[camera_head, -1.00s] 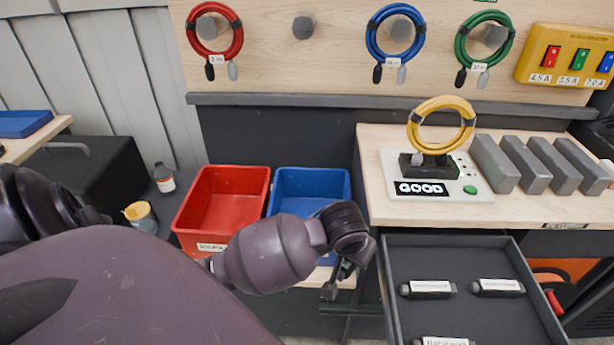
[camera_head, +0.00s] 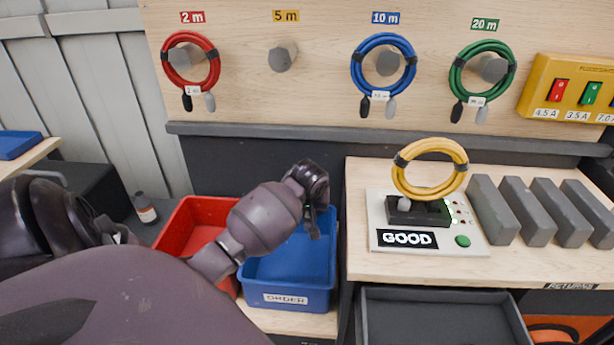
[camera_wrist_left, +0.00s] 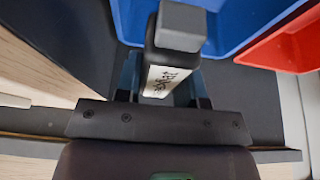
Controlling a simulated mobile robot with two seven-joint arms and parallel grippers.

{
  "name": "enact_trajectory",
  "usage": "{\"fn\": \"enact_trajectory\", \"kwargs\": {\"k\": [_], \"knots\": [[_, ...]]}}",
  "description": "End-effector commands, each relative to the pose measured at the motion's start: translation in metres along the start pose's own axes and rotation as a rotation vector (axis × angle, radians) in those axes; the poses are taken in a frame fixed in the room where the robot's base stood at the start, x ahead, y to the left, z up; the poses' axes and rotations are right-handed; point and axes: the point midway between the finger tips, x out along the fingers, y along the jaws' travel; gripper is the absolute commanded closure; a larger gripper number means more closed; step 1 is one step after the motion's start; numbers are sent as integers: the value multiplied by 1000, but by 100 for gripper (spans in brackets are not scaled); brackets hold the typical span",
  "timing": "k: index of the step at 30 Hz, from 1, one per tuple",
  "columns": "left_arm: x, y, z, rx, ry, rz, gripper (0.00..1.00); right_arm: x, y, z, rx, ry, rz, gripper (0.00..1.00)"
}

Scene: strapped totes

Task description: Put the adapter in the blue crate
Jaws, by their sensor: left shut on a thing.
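The adapter (camera_wrist_left: 176,40) is a dark grey block with a white written label, seen in the left wrist view between the fingers of my left gripper (camera_wrist_left: 163,88). The gripper is shut on it. In the head view my left gripper (camera_head: 314,222) points down at the right side of the blue crate (camera_head: 287,299), which is labelled ORDER. The held adapter is hard to make out there. The blue crate also shows in the wrist view (camera_wrist_left: 240,27), with the adapter's end overlapping it in the picture. My right gripper is out of view.
A red bin (camera_head: 190,222) stands left of the blue crate, partly behind my arm. A wooden bench (camera_head: 330,318) carries them. To the right are a worktop (camera_head: 370,265) with a tester reading GOOD (camera_head: 408,239), grey blocks, and an open drawer (camera_head: 440,315) below.

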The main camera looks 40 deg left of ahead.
Motion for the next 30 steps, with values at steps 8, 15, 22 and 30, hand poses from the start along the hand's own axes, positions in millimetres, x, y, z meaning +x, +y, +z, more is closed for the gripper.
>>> {"fn": "enact_trajectory", "kwargs": {"k": [8, 15, 22, 30], "knots": [[62, 0, 28, 2, -7, -4, 95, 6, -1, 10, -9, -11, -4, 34], [105, 0, 45, 2, -5, -4, 95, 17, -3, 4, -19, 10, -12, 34], [119, 1, 50, 2, 0, 0, 95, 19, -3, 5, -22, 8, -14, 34], [146, 0, 62, 3, -4, -2, 95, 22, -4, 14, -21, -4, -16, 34]]}}
